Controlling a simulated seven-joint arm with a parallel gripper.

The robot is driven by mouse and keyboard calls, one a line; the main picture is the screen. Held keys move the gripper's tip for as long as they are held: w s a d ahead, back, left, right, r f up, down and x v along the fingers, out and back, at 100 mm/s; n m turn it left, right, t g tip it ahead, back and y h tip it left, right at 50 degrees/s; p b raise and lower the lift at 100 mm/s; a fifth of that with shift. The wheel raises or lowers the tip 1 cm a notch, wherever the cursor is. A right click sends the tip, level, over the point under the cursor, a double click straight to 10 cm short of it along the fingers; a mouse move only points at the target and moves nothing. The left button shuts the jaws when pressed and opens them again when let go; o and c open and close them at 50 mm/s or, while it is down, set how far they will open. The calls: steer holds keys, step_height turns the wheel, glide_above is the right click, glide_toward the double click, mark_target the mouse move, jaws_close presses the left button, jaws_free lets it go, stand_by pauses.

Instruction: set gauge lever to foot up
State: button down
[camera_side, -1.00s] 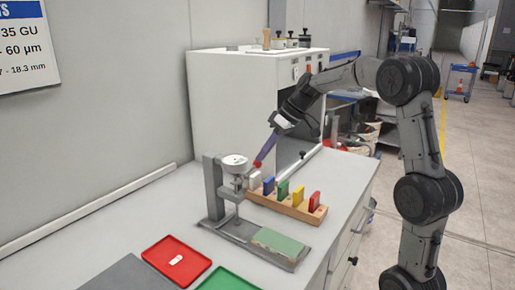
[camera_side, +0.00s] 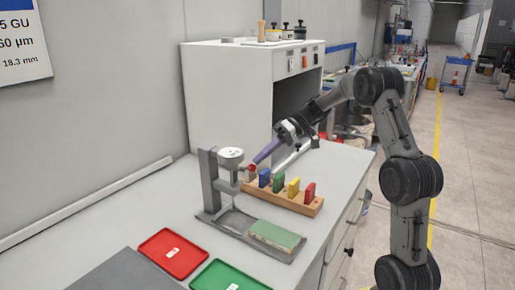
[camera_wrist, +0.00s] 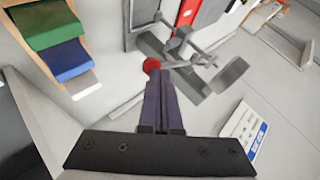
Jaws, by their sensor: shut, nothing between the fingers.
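The gauge (camera_side: 210,182) is a grey stand with a round white dial (camera_side: 231,155) on top, on the bench. Its lever ends in a red knob (camera_side: 252,168), right of the dial and just below it. In the wrist view the red knob (camera_wrist: 151,65) sits at the tip of my fingers, with a grey rod running right to the gauge. My gripper (camera_side: 257,160) has long purple fingers, shut and empty, with their tips at the knob and seemingly touching it. The fingers (camera_wrist: 155,75) show closed together in the wrist view. I cannot make out the foot's height.
A wooden rack (camera_side: 300,203) with several coloured blocks stands close right of the gauge. A green panel (camera_side: 277,236) lies in front on the grey base. Red (camera_side: 174,254) and green (camera_side: 226,277) trays are at the front. A white cabinet (camera_side: 228,95) stands behind.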

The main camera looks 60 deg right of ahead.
steer(key=shift+a+r, duration=0.3)
steer(key=shift+a, duration=0.3)
steer(key=a+r+v, duration=0.1)
steer(key=v, duration=1.2)
steer(key=shift+s+d+r, duration=0.15)
steer(key=shift+r, duration=0.2)
